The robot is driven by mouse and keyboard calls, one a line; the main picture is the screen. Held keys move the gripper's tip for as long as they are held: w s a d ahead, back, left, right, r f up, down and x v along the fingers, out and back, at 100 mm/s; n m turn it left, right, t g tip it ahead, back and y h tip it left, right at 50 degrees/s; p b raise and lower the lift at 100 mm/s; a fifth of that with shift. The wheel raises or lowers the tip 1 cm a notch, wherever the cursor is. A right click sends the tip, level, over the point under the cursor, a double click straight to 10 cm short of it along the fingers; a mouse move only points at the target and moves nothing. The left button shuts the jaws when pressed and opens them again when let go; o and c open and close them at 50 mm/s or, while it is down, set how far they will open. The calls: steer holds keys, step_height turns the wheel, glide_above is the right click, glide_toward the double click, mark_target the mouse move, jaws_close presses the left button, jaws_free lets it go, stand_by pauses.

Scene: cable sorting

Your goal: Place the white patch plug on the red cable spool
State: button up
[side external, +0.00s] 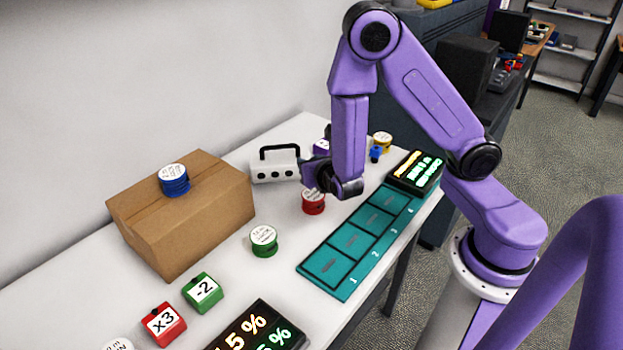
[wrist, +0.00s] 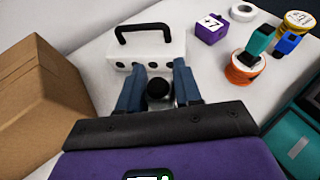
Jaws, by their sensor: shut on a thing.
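The red cable spool (side external: 313,208) stands upright on the white table in the side view, just below my gripper (side external: 310,176) in the picture. It does not show clearly in the wrist view. In the wrist view my gripper (wrist: 158,90) is shut on a dark round piece (wrist: 158,93) between its two bluish fingers. No white plug body can be made out there, so I cannot tell whether this piece belongs to the white patch plug. The fingertips point toward a white box with a black handle (wrist: 145,52). In the side view my wrist partly hides the fingers.
A brown carton (side external: 180,220) with a blue spool (side external: 174,180) on top stands left. A green spool (side external: 264,241) and a teal numbered tray (side external: 355,243) are nearby. An orange spool (wrist: 243,70), teal plug (wrist: 258,42), blue plug (wrist: 286,43) and purple cube (wrist: 210,28) lie right.

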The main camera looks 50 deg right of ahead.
steer(key=shift+f, duration=2.15)
steer(key=shift+f, duration=0.1)
steer(key=o, duration=1)
steer(key=shift+o, duration=0.2)
